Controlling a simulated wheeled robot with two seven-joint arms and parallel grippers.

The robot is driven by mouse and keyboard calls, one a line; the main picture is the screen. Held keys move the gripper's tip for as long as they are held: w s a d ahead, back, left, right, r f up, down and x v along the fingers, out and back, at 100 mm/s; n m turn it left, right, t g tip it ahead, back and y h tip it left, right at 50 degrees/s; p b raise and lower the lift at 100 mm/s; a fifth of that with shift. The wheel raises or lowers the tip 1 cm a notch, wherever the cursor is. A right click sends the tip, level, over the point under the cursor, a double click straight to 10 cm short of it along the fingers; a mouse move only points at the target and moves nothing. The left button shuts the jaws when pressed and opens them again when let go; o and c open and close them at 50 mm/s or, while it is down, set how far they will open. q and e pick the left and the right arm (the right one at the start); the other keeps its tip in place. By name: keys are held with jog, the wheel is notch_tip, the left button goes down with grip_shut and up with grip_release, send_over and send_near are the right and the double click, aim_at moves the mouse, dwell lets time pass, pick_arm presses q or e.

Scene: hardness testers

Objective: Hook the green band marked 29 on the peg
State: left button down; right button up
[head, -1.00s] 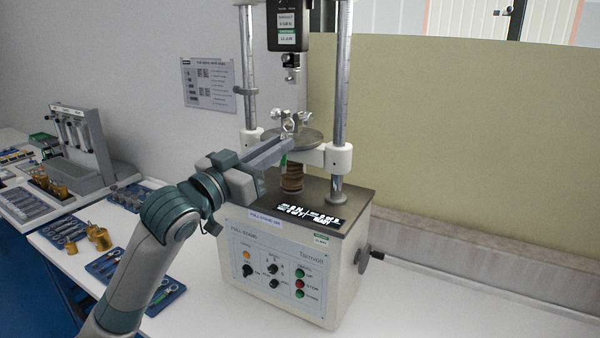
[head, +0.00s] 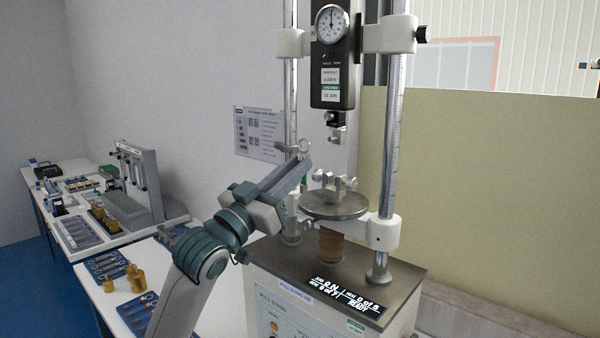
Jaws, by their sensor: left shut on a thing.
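My left gripper (head: 301,167) is raised to the left of the pull stand's round plate (head: 340,207) and is shut. The green band itself is mostly hidden by the fingers, and I cannot read a 29. A small metal hook-like fitting (head: 337,133) hangs under the force gauge (head: 332,60), to the right of and slightly above the gripper, clear of it. Another metal fitting (head: 335,183) stands on the plate. I cannot tell for certain which is the peg. My right gripper is not in view.
Two upright columns (head: 393,130) flank the gauge and plate. A wall sheet (head: 258,132) is behind the gripper. Blue trays (head: 108,264) and a brass weight (head: 136,279) lie on the bench at left, near a grey rack (head: 135,185).

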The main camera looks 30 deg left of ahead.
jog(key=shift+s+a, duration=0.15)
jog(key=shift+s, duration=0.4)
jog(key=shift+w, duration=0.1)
pick_arm(q)
jog(key=shift+w, duration=0.3)
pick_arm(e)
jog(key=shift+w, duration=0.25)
pick_arm(q)
jog(key=w+d+b, duration=0.1)
jog(key=w, duration=0.8)
jog(key=shift+w+d, duration=0.25)
jog(key=shift+w, duration=0.05)
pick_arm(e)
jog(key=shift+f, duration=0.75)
pick_arm(q)
jog(key=shift+f, duration=0.2)
dwell(0.4)
jog(key=c, duration=1.6)
grip_release()
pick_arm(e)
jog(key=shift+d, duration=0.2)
